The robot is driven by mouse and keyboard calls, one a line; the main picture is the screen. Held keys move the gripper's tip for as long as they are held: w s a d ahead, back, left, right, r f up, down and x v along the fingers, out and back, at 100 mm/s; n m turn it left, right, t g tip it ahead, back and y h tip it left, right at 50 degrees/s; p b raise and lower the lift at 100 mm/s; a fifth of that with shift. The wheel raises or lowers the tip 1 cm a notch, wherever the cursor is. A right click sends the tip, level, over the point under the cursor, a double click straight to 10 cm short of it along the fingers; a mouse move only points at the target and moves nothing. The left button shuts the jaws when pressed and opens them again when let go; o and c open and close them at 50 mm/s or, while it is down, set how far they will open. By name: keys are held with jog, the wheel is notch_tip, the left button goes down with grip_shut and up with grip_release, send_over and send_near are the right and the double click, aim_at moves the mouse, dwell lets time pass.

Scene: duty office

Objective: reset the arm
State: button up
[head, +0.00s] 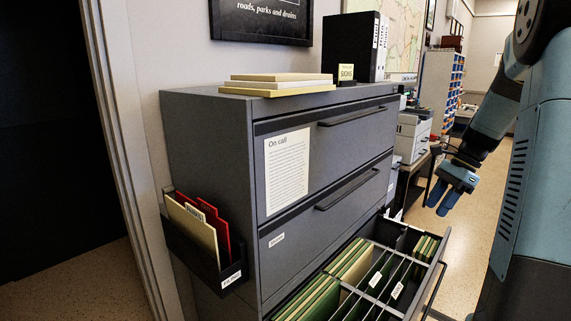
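My gripper (443,199) hangs at the right, at the end of my blue and black arm. Its two blue fingers point down and show a gap between them, with nothing visible in it. It is in front of the view of the aisle floor, to the right of the grey filing cabinet (213,140). The cabinet's bottom drawer (436,268) is pulled out, and my gripper appears above and beyond its far right corner. I cannot tell the exact distance between them.
The open drawer holds green and cream folders (352,262). A wall pocket (205,262) with folders hangs on the cabinet's left side. A printer (412,135) stands beyond. Floor (478,235) shows clear at right.

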jog(key=s+a+r+n+t+h, duration=0.2)
jog(key=s+a+r+n+h, duration=0.1)
jog(key=s+a+r+n, duration=0.7)
jog(key=s+a+n+t+h, duration=0.2)
jog(key=s+a+n+t, duration=0.2)
jog(key=s+a+n, duration=0.3)
jog(key=s, duration=0.5)
jog(key=shift+s+f, duration=0.25)
jog(key=shift+f, duration=0.15)
